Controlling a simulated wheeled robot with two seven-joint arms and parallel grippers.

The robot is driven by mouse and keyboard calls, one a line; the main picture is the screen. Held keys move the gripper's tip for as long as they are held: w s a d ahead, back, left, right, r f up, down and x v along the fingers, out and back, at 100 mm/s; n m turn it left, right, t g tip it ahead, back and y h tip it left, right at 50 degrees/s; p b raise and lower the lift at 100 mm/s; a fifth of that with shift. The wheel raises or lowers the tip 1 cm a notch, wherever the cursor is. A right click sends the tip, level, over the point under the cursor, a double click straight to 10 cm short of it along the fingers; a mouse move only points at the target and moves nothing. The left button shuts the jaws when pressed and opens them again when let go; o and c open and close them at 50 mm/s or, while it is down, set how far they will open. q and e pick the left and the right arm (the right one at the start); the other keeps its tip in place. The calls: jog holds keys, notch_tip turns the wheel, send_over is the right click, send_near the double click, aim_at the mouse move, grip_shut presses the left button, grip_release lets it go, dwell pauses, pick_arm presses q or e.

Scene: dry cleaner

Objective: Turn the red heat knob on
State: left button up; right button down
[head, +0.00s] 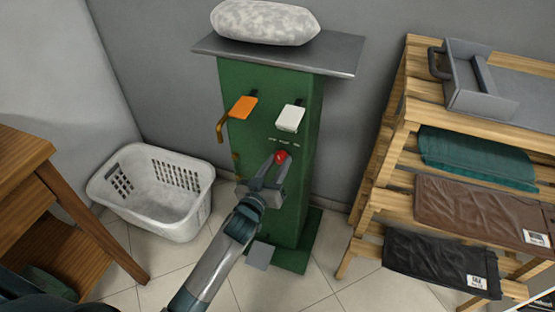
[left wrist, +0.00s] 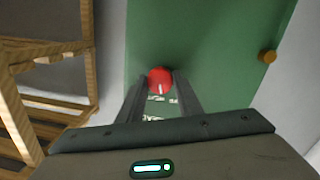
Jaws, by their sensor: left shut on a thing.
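The red heat knob (head: 281,157) is on the front of the green machine (head: 270,115), below a row of small white marks. In the left wrist view the red knob (left wrist: 160,80) sits between the fingertips, with a white line on its face. My left gripper (head: 275,163) is shut on the knob, a finger on each side; it also shows in the left wrist view (left wrist: 160,92). White lettering on the panel is partly hidden between the fingers. My right gripper is not in view.
An orange paddle (head: 243,108) and a white paddle (head: 290,118) stick out above the knob. A white basket (head: 155,190) stands on the floor at left. A wooden rack (head: 395,125) with folded cloths stands at right.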

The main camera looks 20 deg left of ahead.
pick_arm(q)
jog(key=m+p, duration=0.2)
jog(key=m, duration=0.1)
jog(key=shift+r+p, duration=0.2)
jog(key=shift+p, duration=0.1)
jog(key=m+p, duration=0.2)
jog(key=m, duration=0.2)
jog(key=shift+m+y, duration=0.4)
jog(key=shift+m, duration=0.8)
jog(key=shift+f+m+p, duration=0.1)
jog(key=shift+m+p, duration=0.3)
jog(key=shift+m, duration=0.7)
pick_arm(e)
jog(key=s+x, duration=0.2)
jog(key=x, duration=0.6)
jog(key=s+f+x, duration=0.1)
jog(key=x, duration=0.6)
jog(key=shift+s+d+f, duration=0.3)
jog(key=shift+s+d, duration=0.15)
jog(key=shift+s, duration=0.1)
pick_arm(q)
jog(key=o, duration=1)
jog(key=shift+o, duration=0.2)
jog(key=shift+s, duration=0.15)
